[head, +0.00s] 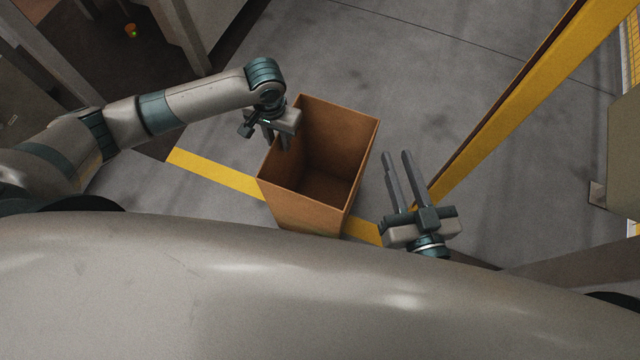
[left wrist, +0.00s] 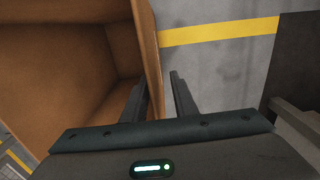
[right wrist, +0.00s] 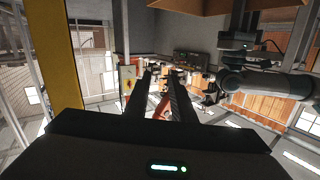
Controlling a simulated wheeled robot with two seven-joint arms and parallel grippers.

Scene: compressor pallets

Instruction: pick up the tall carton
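The tall carton (head: 352,187) is a brown, open-topped, empty box standing on the floor in the middle of the head view. My left gripper (head: 278,143) is at the carton's left wall. In the left wrist view its fingers (left wrist: 160,85) are apart, one inside the carton (left wrist: 68,65) and one outside, with the wall between them. A gap shows between the wall and the outer finger. My right gripper (head: 397,156) is to the right of the carton, apart from it, with its fingers spread and empty.
A yellow floor line (head: 215,173) runs behind and beneath the carton. A yellow post or rail (head: 520,95) rises right of my right gripper. Dark structures stand at the upper left. The grey floor beyond the carton is clear.

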